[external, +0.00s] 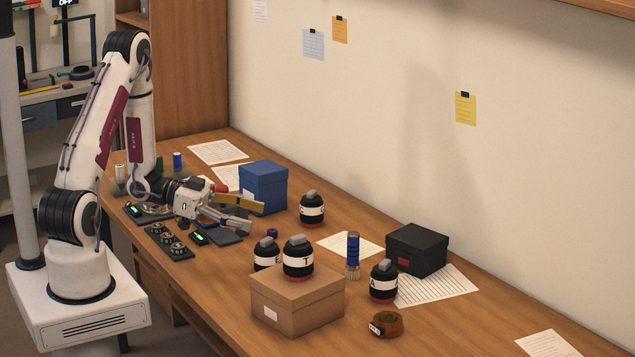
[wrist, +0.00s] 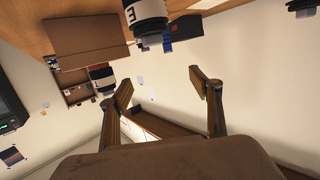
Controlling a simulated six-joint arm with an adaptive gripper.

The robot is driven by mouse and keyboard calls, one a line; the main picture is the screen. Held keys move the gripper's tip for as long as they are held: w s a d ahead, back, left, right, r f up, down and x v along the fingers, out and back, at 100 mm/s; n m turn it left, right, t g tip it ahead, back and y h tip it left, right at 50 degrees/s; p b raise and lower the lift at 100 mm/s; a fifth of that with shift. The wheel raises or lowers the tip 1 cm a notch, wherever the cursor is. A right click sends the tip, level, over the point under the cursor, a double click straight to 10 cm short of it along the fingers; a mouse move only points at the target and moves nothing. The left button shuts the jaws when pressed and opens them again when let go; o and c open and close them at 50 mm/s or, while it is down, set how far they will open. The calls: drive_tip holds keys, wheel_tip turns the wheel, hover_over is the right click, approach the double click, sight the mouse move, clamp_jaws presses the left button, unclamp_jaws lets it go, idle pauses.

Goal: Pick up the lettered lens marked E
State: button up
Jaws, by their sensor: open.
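The lens marked E (external: 266,254) is black with a white band and a grey top. It stands behind the cardboard box in the external view, partly hidden by the box and the T lens. In the wrist view, which is upside down, the E lens (wrist: 150,20) is at the top edge, cut off, with its letter showing. My gripper (external: 256,214) is open and empty, up and left of the E lens in the external view. In the wrist view my gripper's fingers (wrist: 160,84) are spread with nothing between them.
The T lens (external: 298,260) stands on the cardboard box (external: 297,307), close beside E. The C lens (external: 312,212) and A lens (external: 383,284) stand apart. A blue box (external: 263,186) is just behind my gripper. A brush (external: 353,254) and black box (external: 416,250) stand to the right.

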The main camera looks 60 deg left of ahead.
sight(260, 245)
idle(0.4)
drive_tip(key=shift+f, duration=1.6)
drive_tip(key=shift+f, duration=1.95)
drive_tip(key=shift+x, duration=1.5)
drive_tip(key=c, duration=1.7)
drive_tip(key=shift+r, duration=0.2)
drive_tip(key=shift+r, duration=4.85)
